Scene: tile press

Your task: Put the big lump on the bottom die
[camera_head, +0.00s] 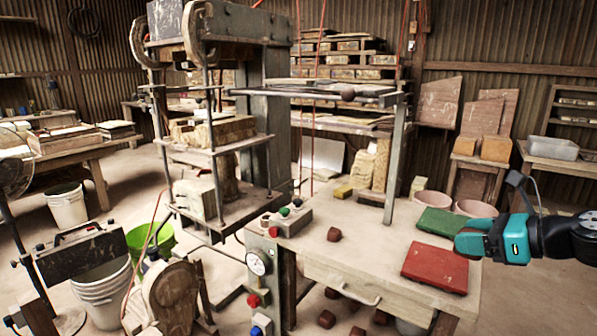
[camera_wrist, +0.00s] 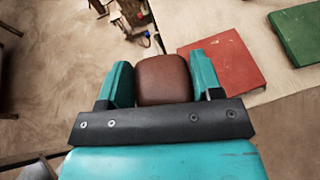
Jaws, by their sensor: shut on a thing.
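My gripper (camera_head: 466,243) is at the right, over the table's right end beside the red board. In the wrist view my gripper (camera_wrist: 163,84) is shut on a rounded reddish-brown lump (camera_wrist: 163,76), gripped between both teal fingers. The head view barely shows this lump. A smaller-looking brown lump (camera_head: 334,234) lies on the table. The press stands at the left; a pale plaster block (camera_head: 198,199) on its lower plate looks like the bottom die. Another pale block (camera_head: 218,131) sits on a plate above it.
A red board (camera_head: 436,267) and a green board (camera_head: 447,223) lie on the table (camera_head: 365,255). Buttons and a gauge (camera_head: 257,263) are at its left end. A metal post (camera_head: 396,165) rises from the table between my gripper and the press. Several lumps (camera_head: 327,319) lie lower down, below the tabletop.

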